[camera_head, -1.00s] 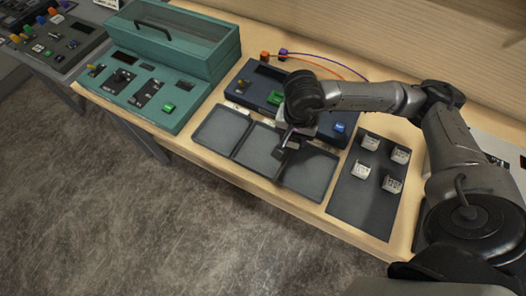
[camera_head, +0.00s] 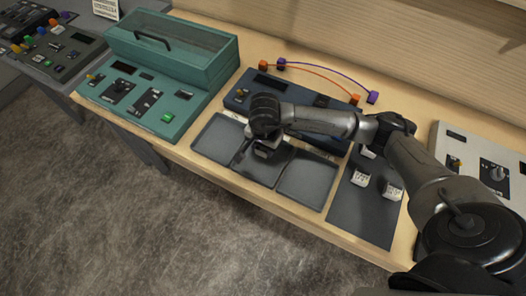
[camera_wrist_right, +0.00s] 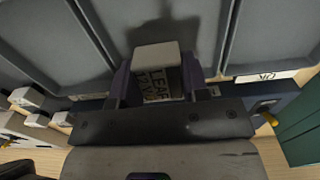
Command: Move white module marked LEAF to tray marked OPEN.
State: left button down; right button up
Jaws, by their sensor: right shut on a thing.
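The white module marked LEAF (camera_wrist_right: 158,62) is between the fingers of my right gripper (camera_wrist_right: 162,82) in the right wrist view, its printed side facing the camera. In the head view my right gripper (camera_head: 262,153) is over the middle tray (camera_head: 275,176), and the arm mostly hides the module. The module appears held above the tray, apart from it. A left tray (camera_head: 218,138) and a right tray (camera_head: 308,182) flank it. I cannot read which tray is marked OPEN; the middle tray's label is hidden. My left gripper is not in view.
A dark mat (camera_head: 358,212) at the right holds several white modules (camera_head: 360,180), partly behind my arm. A blue console (camera_head: 240,92) with orange and purple cables stands behind the trays. A green console (camera_head: 170,100) stands at the left, a white one (camera_head: 483,155) at the right.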

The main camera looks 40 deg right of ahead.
aim_at(263, 153)
jog(key=shift+w+f, duration=0.15)
jog(key=shift+f, duration=0.05)
jog(key=shift+f, duration=1.9)
jog(key=shift+f, duration=0.2)
jog(key=o, duration=0.9)
jog(key=shift+o, duration=0.2)
notch_tip(263, 153, up, 12)
jog(key=shift+r, duration=0.2)
